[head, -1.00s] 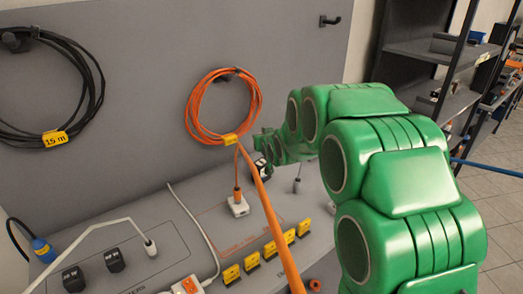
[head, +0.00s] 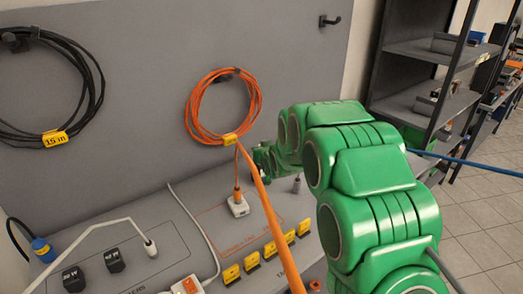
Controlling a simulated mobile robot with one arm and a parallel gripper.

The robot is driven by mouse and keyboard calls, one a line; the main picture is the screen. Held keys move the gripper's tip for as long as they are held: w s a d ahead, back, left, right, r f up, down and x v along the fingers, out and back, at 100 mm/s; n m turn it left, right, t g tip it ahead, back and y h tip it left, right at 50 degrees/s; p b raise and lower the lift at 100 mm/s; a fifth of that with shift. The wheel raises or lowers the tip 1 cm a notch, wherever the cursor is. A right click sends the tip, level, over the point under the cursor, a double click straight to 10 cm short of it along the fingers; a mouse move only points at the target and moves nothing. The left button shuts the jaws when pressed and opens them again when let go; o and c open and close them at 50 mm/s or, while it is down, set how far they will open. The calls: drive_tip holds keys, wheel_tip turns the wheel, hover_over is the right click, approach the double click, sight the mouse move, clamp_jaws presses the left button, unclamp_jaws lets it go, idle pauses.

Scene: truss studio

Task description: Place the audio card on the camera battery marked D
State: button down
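Two black blocks with white markings, which look like camera batteries, stand on the grey bench at the lower left: one black block (head: 73,279) nearer and another black block (head: 115,260) just beyond it. Their lettering is too small to read, so I cannot tell which is marked D. Several small yellow pieces (head: 251,262) stand in a slanting row at the bench's front; I cannot tell whether one is the audio card. My green arm reaches over the bench's right side. Its far end stops right of the orange cable, and my gripper is hidden there.
A coiled orange cable (head: 222,105) and a coiled black cable (head: 50,85) hang on the grey back panel (head: 150,85). A white plug (head: 238,206) and a white power strip (head: 188,287) lie on the bench. Dark shelves (head: 430,100) stand at the right.

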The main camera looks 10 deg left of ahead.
drive_tip(key=shift+f, duration=0.1)
drive_tip(key=c, duration=1)
unclamp_jaws()
drive_tip(key=shift+s+d+r, duration=0.25)
drive_tip(key=shift+s+r, duration=0.25)
drive_tip(key=shift+s, duration=0.1)
drive_tip(key=shift+v, duration=5.3)
drive_tip(key=shift+s+d+f, duration=0.1)
drive_tip(key=shift+d+f, duration=0.05)
